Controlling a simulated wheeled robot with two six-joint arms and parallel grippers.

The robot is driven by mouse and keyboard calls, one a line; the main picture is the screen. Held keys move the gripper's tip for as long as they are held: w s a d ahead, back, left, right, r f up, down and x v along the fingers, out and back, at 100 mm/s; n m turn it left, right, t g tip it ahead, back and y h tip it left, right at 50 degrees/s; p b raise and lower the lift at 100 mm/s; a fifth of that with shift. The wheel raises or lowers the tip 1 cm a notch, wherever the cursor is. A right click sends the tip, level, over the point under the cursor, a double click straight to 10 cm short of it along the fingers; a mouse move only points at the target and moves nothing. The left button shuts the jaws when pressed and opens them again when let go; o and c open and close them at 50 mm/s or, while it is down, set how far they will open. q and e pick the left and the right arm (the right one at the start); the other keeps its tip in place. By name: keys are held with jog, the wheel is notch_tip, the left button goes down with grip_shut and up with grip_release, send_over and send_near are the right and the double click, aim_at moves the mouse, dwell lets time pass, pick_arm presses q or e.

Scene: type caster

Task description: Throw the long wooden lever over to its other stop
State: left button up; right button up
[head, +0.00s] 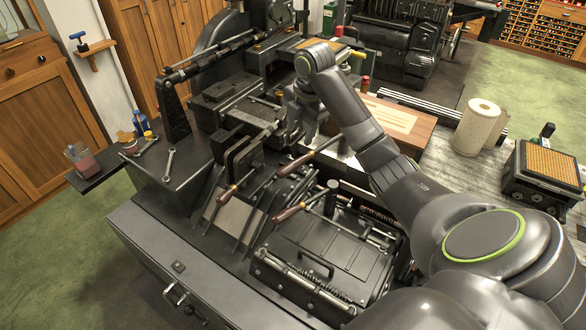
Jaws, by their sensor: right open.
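Several levers with brown wooden handles stick out from the front of the dark type caster (250,110). One wooden handle (293,164) lies highest, on a metal rod running up to the right. I cannot tell for sure which is the long lever of the task. My right arm reaches in from the right and bends down over the machine. My right gripper (291,128) is open, above the highest handle and apart from it; its fingertips are hard to make out. My left gripper is out of view.
A black lidded box (325,255) with a handle stands in front of the levers. At right, a paper roll (478,127) and a keyboard-like unit (545,172) stand on a bench.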

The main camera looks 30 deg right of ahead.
jog(key=b, duration=0.4)
send_near(293, 163)
jog(key=f, duration=0.3)
jog(key=w+f+p, duration=0.1)
jog(key=f, duration=0.1)
jog(key=f+p, duration=0.1)
jog(key=f, duration=0.2)
jog(key=shift+w+a, duration=0.15)
jog(key=shift+w, duration=0.1)
jog(key=shift+w+f, duration=0.15)
jog(key=shift+f, duration=0.65)
jog(key=shift+c, duration=0.4)
grip_shut()
